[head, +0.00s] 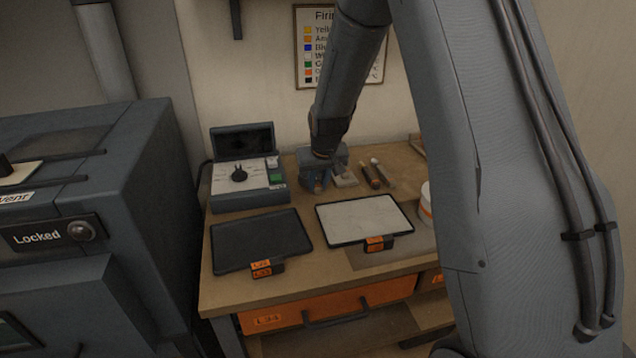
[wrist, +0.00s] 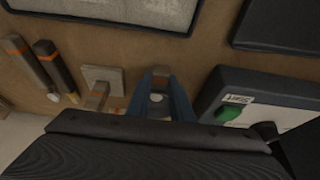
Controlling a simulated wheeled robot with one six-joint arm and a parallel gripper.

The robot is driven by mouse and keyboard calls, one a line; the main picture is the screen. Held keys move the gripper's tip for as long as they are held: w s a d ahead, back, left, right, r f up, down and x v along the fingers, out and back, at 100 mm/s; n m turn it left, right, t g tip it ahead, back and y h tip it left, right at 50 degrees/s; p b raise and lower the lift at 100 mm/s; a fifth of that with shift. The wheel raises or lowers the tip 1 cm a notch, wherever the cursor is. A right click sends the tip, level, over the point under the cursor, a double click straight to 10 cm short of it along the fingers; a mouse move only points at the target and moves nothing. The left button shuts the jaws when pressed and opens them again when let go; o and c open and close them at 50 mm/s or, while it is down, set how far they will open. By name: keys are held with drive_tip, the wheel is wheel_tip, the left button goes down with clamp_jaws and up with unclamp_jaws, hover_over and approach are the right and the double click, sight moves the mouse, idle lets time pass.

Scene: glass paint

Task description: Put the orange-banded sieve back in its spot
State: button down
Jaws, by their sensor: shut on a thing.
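My gripper (head: 322,180) is low over the back of the worktable, just right of the control box.
Two orange-banded tools (wrist: 50,66) lie beyond the square piece. A control box (head: 240,180) with a green button stands close to the gripper. A dark tray (head: 262,240) and a white-topped tray (head: 362,218) lie in front. A white, orange-banded container (head: 427,203) is partly behind my arm.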

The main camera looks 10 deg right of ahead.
drive_tip(key=shift+f, duration=0.3)
idle(0.4)
drive_tip(key=c, duration=1.5)
unclamp_jaws()
drive_tip(key=shift+r, duration=0.1)
drive_tip(key=b+v, duration=0.2)
drive_tip(key=v, duration=0.6)
drive_tip(key=s+f+g, duration=0.1)
drive_tip(key=s, duration=0.8)
drive_tip(key=s+f+g, duration=0.1)
drive_tip(key=s, duration=0.8)
drive_tip(key=s+f+g, duration=0.1)
drive_tip(key=s, duration=0.8)
drive_tip(key=shift+s, duration=0.3)
